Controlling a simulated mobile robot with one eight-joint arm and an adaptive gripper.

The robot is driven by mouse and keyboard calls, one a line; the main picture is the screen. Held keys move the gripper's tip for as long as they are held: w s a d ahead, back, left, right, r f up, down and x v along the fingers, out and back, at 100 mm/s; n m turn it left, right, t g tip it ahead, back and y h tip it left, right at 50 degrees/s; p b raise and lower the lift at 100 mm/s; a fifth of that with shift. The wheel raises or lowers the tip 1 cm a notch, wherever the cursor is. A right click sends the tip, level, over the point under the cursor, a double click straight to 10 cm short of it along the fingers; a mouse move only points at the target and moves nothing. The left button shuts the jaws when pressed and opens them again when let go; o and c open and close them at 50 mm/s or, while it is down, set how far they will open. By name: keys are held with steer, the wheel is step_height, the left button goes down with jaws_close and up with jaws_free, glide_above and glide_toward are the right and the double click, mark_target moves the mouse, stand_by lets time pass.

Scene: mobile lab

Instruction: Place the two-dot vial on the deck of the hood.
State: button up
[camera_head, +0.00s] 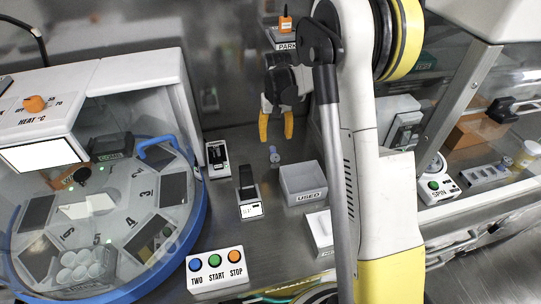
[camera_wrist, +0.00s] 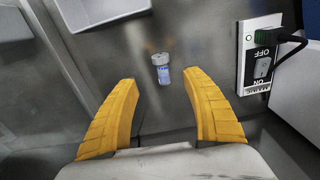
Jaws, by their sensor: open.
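A small vial (camera_head: 274,155) with a grey cap and a blue-and-white label stands on the steel bench. It also shows in the wrist view (camera_wrist: 162,70), beyond and between my fingertips; its dots are too small to read. My gripper (camera_head: 276,128) is open and empty above the vial, its yellow fingers apart and not touching it. In the wrist view the fingers (camera_wrist: 165,110) frame the vial. A glass-fronted enclosure at the right, which looks like the hood, has a pale deck (camera_head: 462,200), partly hidden by my arm.
A grey USED box (camera_head: 303,183) stands right of the vial. A switch box (camera_head: 217,158) and a small device with a display (camera_head: 249,192) stand left. A button panel (camera_head: 215,270) is in front. A round numbered machine (camera_head: 200,205) fills the left. A SPIN device (camera_head: 437,187) and rack (camera_head: 484,175) occupy the enclosure.

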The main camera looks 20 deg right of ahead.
mark_target(275, 154)
step_height(275, 154, down, 5)
steer(key=shift+f+b, duration=0.1)
steer(key=shift+b, duration=0.75)
steer(key=f+b, duration=0.1)
steer(key=f, duration=0.1)
steer(key=f+b, duration=0.1)
steer(key=f, duration=0.2)
steer(key=shift+s+a+f+b, duration=0.15)
steer(key=shift+a+f+b, duration=0.05)
steer(key=shift+b, duration=0.2)
steer(key=shift+r, duration=0.1)
steer(key=shift+c, duration=0.2)
steer(key=c, duration=1.2)
steer(key=shift+r, duration=0.15)
step_height(275, 154, up, 4)
steer(key=p, duration=0.2)
steer(key=shift+s+d+r+p, duration=0.1)
steer(key=shift+s+r+p, duration=0.05)
steer(key=shift+r+p, duration=0.15)
steer(key=s+d+r+p, duration=0.1)
steer(key=s+d+r, duration=0.1)
steer(key=s+d+r+p, duration=0.1)
steer(key=s+d+r, duration=0.1)
steer(key=s+d, duration=0.1)
steer(key=s+d+r+p, duration=0.1)
steer(key=s+d+r, duration=0.1)
steer(key=s+d, duration=0.1)
steer(key=shift+s, duration=0.1)
